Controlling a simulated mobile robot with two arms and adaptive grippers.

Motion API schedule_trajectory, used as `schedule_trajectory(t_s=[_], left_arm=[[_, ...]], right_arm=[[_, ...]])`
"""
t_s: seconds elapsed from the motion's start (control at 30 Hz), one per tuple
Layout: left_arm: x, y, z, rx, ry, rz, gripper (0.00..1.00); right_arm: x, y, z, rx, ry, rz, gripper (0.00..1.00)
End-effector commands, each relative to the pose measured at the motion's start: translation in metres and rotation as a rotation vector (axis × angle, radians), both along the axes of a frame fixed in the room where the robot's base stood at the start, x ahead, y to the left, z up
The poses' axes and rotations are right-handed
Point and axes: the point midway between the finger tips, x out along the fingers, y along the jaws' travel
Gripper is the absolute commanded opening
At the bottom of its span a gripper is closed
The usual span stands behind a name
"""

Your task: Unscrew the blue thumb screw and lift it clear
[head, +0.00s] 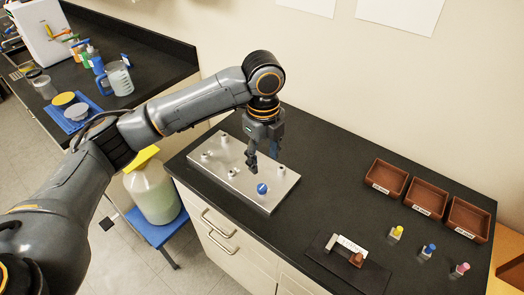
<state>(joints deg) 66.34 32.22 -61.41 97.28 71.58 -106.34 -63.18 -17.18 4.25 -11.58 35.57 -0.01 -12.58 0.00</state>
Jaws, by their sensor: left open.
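The blue thumb screw (262,188) stands on the front right part of a silvery metal plate (253,200) on the dark bench. Several pale posts or screws also stand on the plate. My left gripper (263,163) points down over the right part of the plate, just behind and above the blue screw in the picture. Its fingers are open and nothing shows between them. There seems to be a gap between the fingertips and the screw. My right gripper is not in view.
Three brown trays (430,196) stand at the back right. Several small bottles with yellow, blue (427,251) and pink caps stand in front of them. A dark base with a small brown block (356,259) lies at the front. Bare bench lies between plate and trays.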

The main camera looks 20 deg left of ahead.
Motion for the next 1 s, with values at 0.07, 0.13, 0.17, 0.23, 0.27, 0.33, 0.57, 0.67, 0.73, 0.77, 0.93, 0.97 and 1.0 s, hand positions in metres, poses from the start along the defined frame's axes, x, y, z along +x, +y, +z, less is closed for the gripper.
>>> schedule_trajectory(t_s=[0.07, 0.13, 0.17, 0.23, 0.27, 0.33, 0.57, 0.67, 0.73, 0.77, 0.93, 0.97, 1.0], left_arm=[[0.003, 0.005, 0.005, 0.011, 0.003, -0.009, 0.52], [0.003, 0.007, 0.004, 0.013, 0.008, -0.013, 0.52], [0.004, 0.007, 0.002, 0.013, 0.008, -0.014, 0.52], [0.003, 0.007, -0.005, 0.013, 0.008, -0.014, 0.52], [0.003, 0.007, -0.010, 0.014, 0.009, -0.015, 0.52], [0.002, 0.007, -0.022, 0.013, 0.010, -0.015, 0.52], [0.003, 0.006, -0.067, 0.013, 0.008, -0.014, 0.52], [0.003, 0.006, -0.086, 0.013, 0.008, -0.013, 0.52], [0.002, 0.006, -0.098, 0.013, 0.008, -0.013, 0.52], [0.002, 0.006, -0.103, 0.012, 0.007, -0.013, 0.52], [0.003, 0.006, -0.122, 0.011, 0.005, -0.014, 0.52], [0.003, 0.006, -0.124, 0.011, 0.005, -0.015, 0.52], [0.003, 0.005, -0.126, 0.011, 0.004, -0.015, 0.52]], right_arm=[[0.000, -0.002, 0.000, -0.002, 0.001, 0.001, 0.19], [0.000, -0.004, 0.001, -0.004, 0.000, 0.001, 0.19], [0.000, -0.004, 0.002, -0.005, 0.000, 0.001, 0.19], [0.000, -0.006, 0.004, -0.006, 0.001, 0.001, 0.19], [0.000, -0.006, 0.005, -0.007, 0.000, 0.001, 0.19], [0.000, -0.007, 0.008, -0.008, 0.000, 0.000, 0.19], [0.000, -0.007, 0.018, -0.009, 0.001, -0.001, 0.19], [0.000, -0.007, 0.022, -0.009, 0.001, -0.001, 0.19], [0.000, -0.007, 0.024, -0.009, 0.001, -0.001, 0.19], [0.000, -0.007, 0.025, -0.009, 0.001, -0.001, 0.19], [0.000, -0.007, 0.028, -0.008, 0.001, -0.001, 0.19], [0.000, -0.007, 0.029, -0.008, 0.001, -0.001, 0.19], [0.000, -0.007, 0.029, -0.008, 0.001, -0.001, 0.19]])
